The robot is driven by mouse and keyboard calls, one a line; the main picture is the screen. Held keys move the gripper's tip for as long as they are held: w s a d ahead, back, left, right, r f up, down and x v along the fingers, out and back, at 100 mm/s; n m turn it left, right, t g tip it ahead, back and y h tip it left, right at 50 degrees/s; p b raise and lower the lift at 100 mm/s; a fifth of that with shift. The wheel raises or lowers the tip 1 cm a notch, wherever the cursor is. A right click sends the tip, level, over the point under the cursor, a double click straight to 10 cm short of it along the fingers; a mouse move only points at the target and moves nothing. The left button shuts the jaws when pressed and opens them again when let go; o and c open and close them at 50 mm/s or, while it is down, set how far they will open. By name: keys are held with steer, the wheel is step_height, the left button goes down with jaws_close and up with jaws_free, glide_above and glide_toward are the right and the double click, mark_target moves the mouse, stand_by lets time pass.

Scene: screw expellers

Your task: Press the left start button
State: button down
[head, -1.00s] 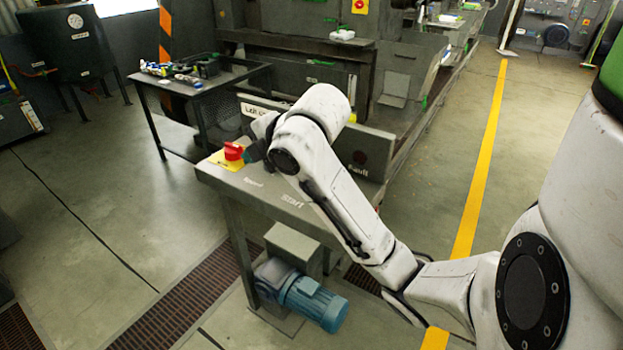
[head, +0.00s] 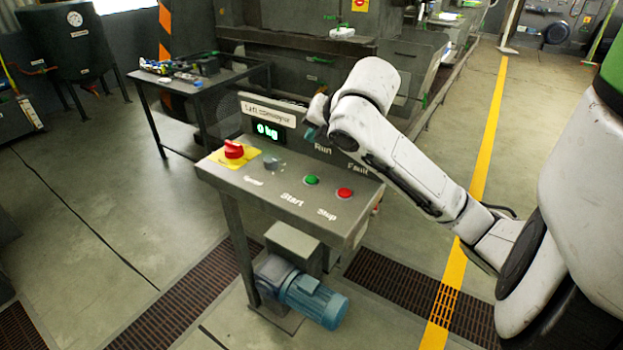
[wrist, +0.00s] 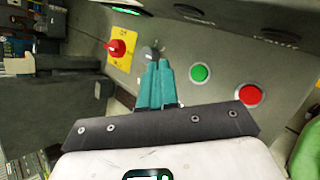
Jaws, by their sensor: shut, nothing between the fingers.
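The green start button (head: 311,180) sits on the grey control panel (head: 262,205), above the word "Start". The panel's sign reads "Left conveyor", with a lit "0 kg" display (head: 268,132) below it. In the wrist view the green button (wrist: 201,73) is just right of my gripper (wrist: 160,64), whose teal fingers are together and empty. In the head view my gripper (head: 312,133) is held above the rear of the panel, behind the button and apart from it; the arm partly hides it.
A red stop button (head: 345,193) is right of the green one. A grey speed knob (head: 270,162) and a red emergency switch (head: 234,150) on yellow are to the left. A tool table (head: 215,85) stands behind. A blue motor (head: 312,298) is under the panel.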

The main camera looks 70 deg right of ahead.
steer(key=b, duration=0.6)
glide_above(314, 180)
step_height(314, 180, down, 8)
steer(key=shift+a+r, duration=0.1)
steer(key=shift+f+b, duration=0.4)
steer(key=shift+f, duration=0.05)
steer(key=shift+f, duration=0.15)
stand_by(1.3)
steer(key=shift+s+f+b, duration=0.1)
steer(key=shift+f+b, duration=0.2)
steer(key=shift+b, duration=0.35)
steer(key=shift+f+b, duration=0.4)
steer(key=shift+b, duration=0.2)
stand_by(0.5)
stand_by(0.3)
steer(key=shift+r+p, duration=0.5)
steer(key=shift+r, duration=0.35)
steer(key=shift+r, duration=0.1)
steer(key=shift+r+p, duration=1.65)
steer(key=shift+r, duration=0.8)
